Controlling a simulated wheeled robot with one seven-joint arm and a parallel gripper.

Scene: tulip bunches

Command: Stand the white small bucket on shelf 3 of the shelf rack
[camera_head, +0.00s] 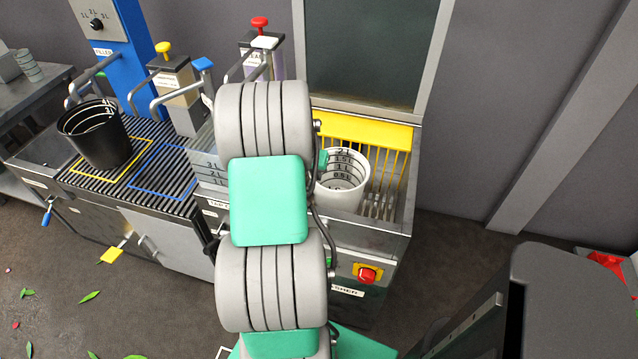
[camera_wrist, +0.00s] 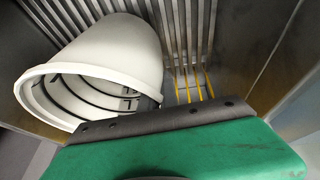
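The white small bucket (camera_head: 342,184) stands upright with its mouth up in the washer bay, with black litre marks inside. In the wrist view the bucket (camera_wrist: 105,50) fills the upper left, its open mouth toward the lower left. My gripper (camera_wrist: 165,120) shows there as a green part with a dark front edge, close to the bucket and overlapping its rim in the picture. Whether they touch is unclear. In the head view my arm hides most of the gripper; a small green part (camera_head: 322,161) shows at the bucket's left rim. The shelf rack is not recognisable in view.
The washer (camera_head: 385,238) has a yellow strip curtain (camera_head: 362,130) behind the bucket and a red button (camera_head: 367,275) on its front. A black bucket (camera_head: 96,140) stands on the ribbed counter at left, inside a yellow outline. Taps stand behind the counter. Leaves litter the floor.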

